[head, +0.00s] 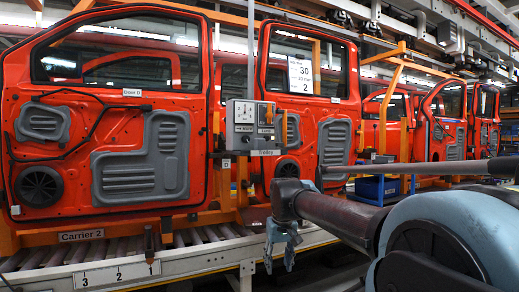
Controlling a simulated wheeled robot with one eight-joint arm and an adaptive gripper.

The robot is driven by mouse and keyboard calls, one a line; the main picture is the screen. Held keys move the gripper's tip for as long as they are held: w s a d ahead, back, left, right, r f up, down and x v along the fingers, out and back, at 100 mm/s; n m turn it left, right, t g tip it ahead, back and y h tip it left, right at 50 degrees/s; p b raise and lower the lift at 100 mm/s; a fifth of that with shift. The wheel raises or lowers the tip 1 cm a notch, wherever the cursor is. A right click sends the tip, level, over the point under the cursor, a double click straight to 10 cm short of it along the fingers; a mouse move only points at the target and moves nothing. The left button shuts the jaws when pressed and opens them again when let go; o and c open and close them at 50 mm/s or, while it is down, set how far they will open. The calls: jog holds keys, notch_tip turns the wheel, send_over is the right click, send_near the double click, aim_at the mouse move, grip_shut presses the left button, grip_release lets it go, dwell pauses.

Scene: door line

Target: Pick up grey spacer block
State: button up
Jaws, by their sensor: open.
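I cannot make out a grey spacer block for certain in the head view. My gripper (279,258) hangs fingers-down in the lower middle, in front of the conveyor's near rail. Its two grey-blue fingers are apart, with nothing visible between them. My arm reaches in from the right and hides part of the line behind it.
Red door panels (105,115) hang on orange carriers along a roller conveyor (110,273) numbered 3, 2, 1. A grey control box (254,126) on a post stands behind my gripper. A blue bin (379,190) sits at middle right, partly behind my arm.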

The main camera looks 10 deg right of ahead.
jog(key=w+d+r+n+t, duration=0.1)
jog(key=w+r, duration=1.1)
jog(key=r, duration=0.6)
jog(key=w+d+r+n+y, duration=0.1)
jog(key=w+r, duration=1)
jog(key=r, duration=0.6)
jog(key=w+d+r+n+t, duration=0.1)
jog(key=w+r, duration=1.1)
jog(key=r, duration=0.6)
send_over(260, 143)
jog(key=f, duration=0.7)
jog(key=w+d+f, duration=0.1)
jog(key=f, duration=0.3)
jog(key=shift+f, duration=0.15)
jog(key=shift+s+x, duration=0.1)
jog(key=shift+x, duration=1.3)
jog(key=shift+s+x, duration=0.15)
jog(key=shift+x, duration=1.25)
jog(key=shift+a, duration=0.1)
jog(key=c, duration=0.7)
